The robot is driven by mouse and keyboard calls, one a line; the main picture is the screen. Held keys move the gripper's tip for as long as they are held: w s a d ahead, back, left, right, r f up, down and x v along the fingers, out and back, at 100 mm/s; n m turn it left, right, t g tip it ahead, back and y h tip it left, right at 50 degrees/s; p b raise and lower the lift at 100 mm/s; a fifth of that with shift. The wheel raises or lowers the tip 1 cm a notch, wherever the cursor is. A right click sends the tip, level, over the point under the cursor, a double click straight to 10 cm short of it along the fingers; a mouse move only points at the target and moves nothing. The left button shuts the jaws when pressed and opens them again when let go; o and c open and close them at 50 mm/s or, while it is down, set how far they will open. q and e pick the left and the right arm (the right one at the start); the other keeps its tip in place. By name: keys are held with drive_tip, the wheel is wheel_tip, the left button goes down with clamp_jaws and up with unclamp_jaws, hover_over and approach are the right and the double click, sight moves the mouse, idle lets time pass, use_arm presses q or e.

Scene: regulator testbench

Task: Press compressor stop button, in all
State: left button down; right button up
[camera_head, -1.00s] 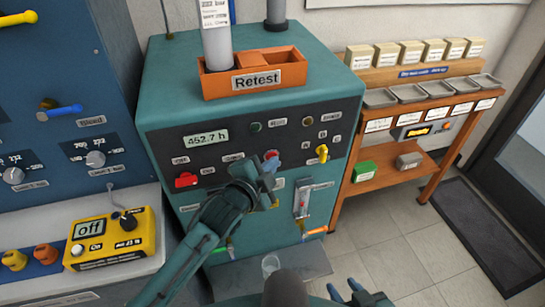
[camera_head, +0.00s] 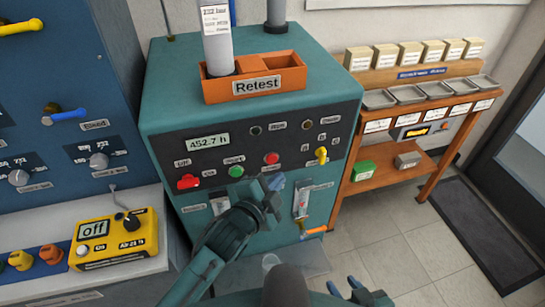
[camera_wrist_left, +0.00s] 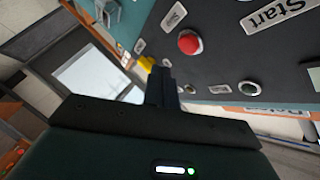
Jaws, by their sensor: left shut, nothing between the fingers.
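A round red button (camera_head: 271,158) sits on the dark panel of the teal compressor cabinet (camera_head: 165,105). It also shows in the left wrist view (camera_wrist_left: 190,42), near a label reading Start. A green button (camera_head: 236,171) is to its left. My left gripper (camera_head: 276,182) is shut and empty, just below the red button in the head view. A gap shows between its fingertips and the button in the left wrist view (camera_wrist_left: 162,70). My right gripper (camera_head: 346,285) is low at the bottom edge, fingers apart, with nothing seen between them.
A red knob (camera_head: 187,182) and a yellow handle (camera_head: 321,155) flank the buttons. A clear flow gauge (camera_head: 301,203) is below right. An orange Retest tray (camera_head: 290,88) stands on the cabinet. A wooden shelf (camera_head: 405,190) is to the right, with open floor before it.

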use_arm(q)
drive_tip(key=shift+s+d, duration=0.2)
drive_tip(key=shift+s, duration=0.35)
drive_tip(key=shift+s+d, duration=0.15)
drive_tip(key=shift+s, duration=0.4)
